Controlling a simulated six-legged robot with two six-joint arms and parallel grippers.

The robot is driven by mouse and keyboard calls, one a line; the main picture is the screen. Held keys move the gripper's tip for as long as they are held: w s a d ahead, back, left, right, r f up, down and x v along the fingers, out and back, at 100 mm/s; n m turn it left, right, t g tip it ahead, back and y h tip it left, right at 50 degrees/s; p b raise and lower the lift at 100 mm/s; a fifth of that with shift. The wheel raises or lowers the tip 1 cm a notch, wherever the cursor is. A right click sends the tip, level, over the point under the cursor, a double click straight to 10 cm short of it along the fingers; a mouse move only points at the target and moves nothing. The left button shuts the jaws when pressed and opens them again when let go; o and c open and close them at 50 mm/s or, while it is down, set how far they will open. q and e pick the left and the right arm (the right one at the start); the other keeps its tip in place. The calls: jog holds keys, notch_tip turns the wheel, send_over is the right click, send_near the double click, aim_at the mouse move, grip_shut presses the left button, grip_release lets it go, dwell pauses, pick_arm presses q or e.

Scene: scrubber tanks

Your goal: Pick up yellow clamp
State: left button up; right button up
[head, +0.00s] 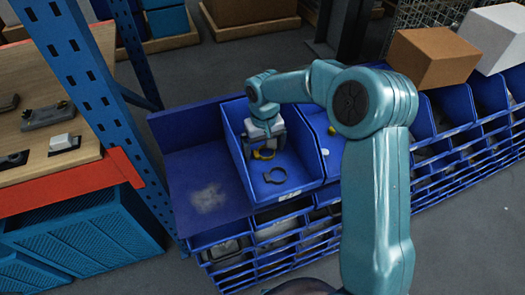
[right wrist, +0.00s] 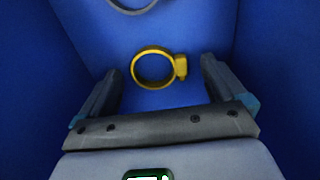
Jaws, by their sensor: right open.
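The yellow clamp (right wrist: 152,67) is a ring with a small block on its right side. It lies in a blue bin, centred ahead of my right gripper in the right wrist view. In the head view the yellow clamp (head: 264,154) shows partly, just below my right gripper (head: 264,146). My right gripper (right wrist: 157,88) is open, with one finger on each side of the clamp in the picture and nothing held. I cannot tell the remaining gap to the clamp. My left gripper is not in view.
A dark ring clamp (head: 275,175) lies in the same blue bin (head: 305,187), nearer its front. The bin's walls rise close around my right gripper. The neighbouring bin on the right holds small yellow and white items. A blue rack post (head: 85,85) stands at the left.

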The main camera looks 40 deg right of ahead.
jog(key=shift+d+f, duration=0.1)
jog(key=shift+f, duration=0.05)
jog(key=shift+c, duration=0.3)
jog(key=c, duration=1)
jog(key=shift+c, duration=0.3)
